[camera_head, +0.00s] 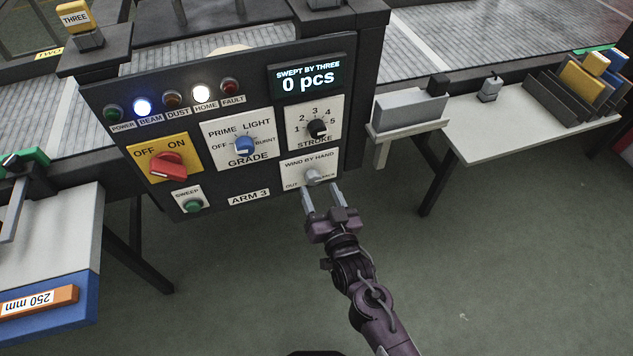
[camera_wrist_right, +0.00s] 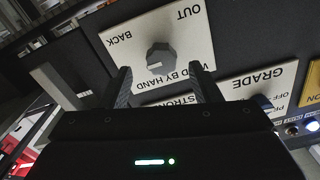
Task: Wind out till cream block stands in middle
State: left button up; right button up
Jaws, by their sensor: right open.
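The grey wind-by-hand knob (camera_head: 312,176) sits on a white plate marked OUT and BACK, low on the right of the dark control panel (camera_head: 240,180). In the right wrist view the knob (camera_wrist_right: 161,58) is a dark many-sided shape. My right gripper (camera_head: 321,190) is open just in front of and below the knob. Its fingertips (camera_wrist_right: 159,77) show on either side of the knob's near side, with nothing held. A pale cream rounded shape (camera_head: 228,50), perhaps the cream block, shows behind the panel's top edge, mostly hidden. My left gripper is not in view.
The panel also carries a red OFF/ON switch (camera_head: 168,165), a blue grade knob (camera_head: 244,146), a black stroke knob (camera_head: 317,128) and a green sweep button (camera_head: 192,206). The display (camera_head: 307,81) reads 0 pcs. Grey conveyors run behind; a pale side table (camera_head: 530,125) stands right.

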aim_at(315, 181)
jog(key=shift+x, duration=1.85)
jog(key=shift+a, duration=0.1)
jog(key=c, duration=1)
jog(key=shift+n, duration=0.3)
